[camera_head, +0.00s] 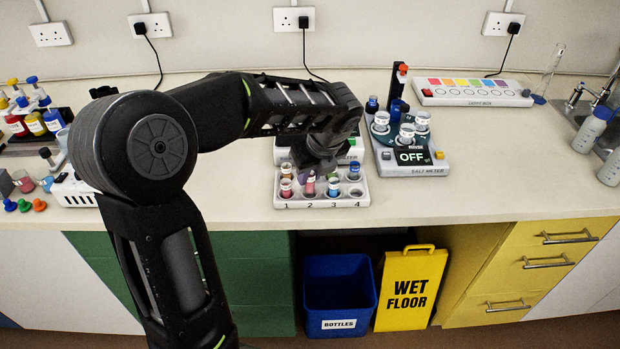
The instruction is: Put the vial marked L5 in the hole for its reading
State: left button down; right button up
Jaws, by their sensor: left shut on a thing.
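My left gripper (318,170) is over a white rack (318,201) whose front is numbered 1 to 4. It is shut on what looks like the pink vial (311,184), which stands upright at position 2; my gripper hides part of it. I cannot tell if it is seated or slightly raised. A red vial (286,188) stands at 1, a blue vial (333,187) at 3 and a dark-blue-capped vial (354,171) around the back right near 4. I cannot read an L5 mark on any vial. My right gripper is not in view.
The salt meter (418,170), showing OFF, stands right of the rack with several white-topped pieces on it. A light box (470,92) with coloured squares lies behind it. Bottles and a sink are far right; coloured bottles are far left. Bare counter (480,185) lies in front.

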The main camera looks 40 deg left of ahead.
pick_arm(q)
jog(key=shift+f, duration=0.9)
jog(key=shift+f, duration=0.3)
jog(key=c, duration=1.3)
grip_release()
jog(key=shift+o, duration=0.2)
jog(key=shift+r, duration=0.45)
jog(key=v, duration=1.1)
jog(key=shift+r, duration=0.35)
jog(key=shift+d, duration=0.15)
